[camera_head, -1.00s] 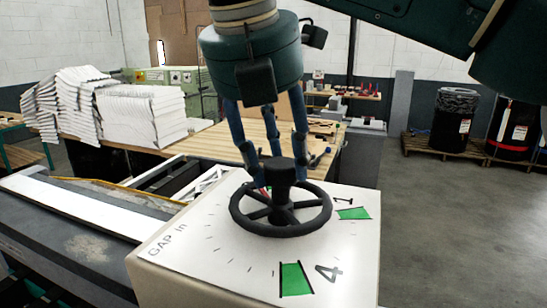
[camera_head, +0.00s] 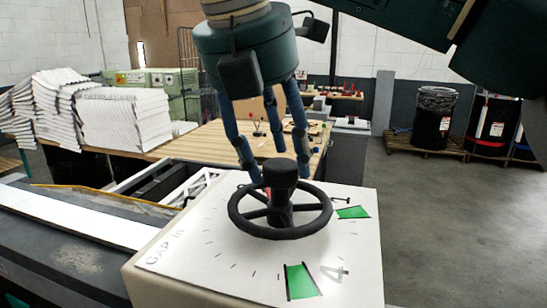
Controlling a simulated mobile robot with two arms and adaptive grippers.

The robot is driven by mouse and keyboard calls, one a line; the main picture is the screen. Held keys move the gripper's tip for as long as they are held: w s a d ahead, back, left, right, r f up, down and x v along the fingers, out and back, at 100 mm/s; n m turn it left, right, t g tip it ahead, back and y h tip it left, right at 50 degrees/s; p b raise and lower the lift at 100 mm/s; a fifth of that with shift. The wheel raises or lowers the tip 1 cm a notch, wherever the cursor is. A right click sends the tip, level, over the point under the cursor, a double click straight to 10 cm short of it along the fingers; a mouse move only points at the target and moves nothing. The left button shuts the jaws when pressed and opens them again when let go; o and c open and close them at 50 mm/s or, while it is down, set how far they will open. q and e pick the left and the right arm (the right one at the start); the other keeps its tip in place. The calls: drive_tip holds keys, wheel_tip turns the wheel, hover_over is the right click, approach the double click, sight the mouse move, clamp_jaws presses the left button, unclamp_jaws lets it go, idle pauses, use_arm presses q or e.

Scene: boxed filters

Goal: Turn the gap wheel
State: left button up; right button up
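The gap wheel (camera_head: 245,226) is a black spoked handwheel with a dark upright hub knob (camera_head: 280,172). It sits on a white dial plate (camera_head: 215,262) marked "GAP in", with tick marks, numerals and two green patches (camera_head: 300,281). My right gripper (camera_head: 281,178) reaches down from above, arm from the upper right. Its blue fingers are spread, two showing on either side of the knob and one behind it. I see no clear finger contact with the wheel. My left gripper is out of view.
A wooden table (camera_head: 210,140) with stacked white filters (camera_head: 125,118) stands behind. A dark bench with a light strip (camera_head: 80,215) lies at left. Black drums (camera_head: 435,118) on a pallet stand at the back right. The floor (camera_head: 430,225) to the right is clear.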

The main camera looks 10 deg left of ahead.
drive_tip(key=shift+o, duration=0.5)
drive_tip(key=shift+w+d+f, duration=0.1)
drive_tip(key=shift+d+f, duration=0.05)
drive_tip(key=shift+d, duration=0.05)
drive_tip(key=shift+r, duration=0.25)
drive_tip(key=s+a, duration=0.4)
drive_tip(key=s, duration=0.7)
drive_tip(key=shift+s+a+r, duration=0.15)
drive_tip(key=shift+s+r, duration=0.15)
drive_tip(key=shift+s, duration=0.05)
